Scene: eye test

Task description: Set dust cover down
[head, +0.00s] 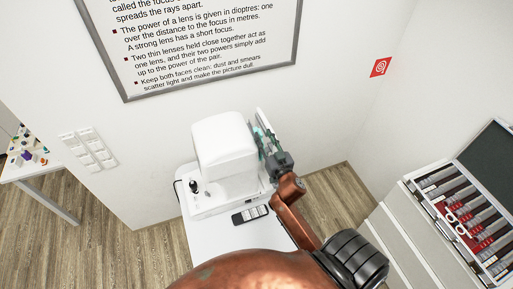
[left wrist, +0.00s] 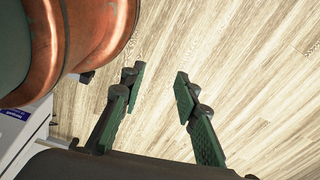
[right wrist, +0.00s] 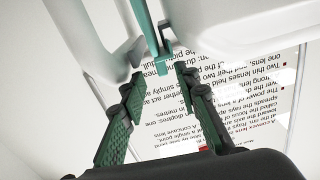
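A white rounded hood (head: 224,142), which looks like the dust cover, stands upright over the top of a white instrument (head: 215,202) on the white table (head: 225,245). I cannot tell it surely from the instrument's housing. My right gripper (head: 265,140) is at its right side, by an upright pale frame. In the right wrist view my right gripper (right wrist: 161,75) has its fingers apart, with a teal strip (right wrist: 145,28) ending between or beyond the tips; white parts lie around it. I see no grip. My left gripper (left wrist: 160,74) is open and empty above the floor.
A cabinet (head: 410,225) at the right carries an open lens case (head: 470,215). A wall poster (head: 200,45) hangs behind the instrument. A small dark-keyed device (head: 251,215) lies on the table. Another table (head: 45,168) with small items stands far left.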

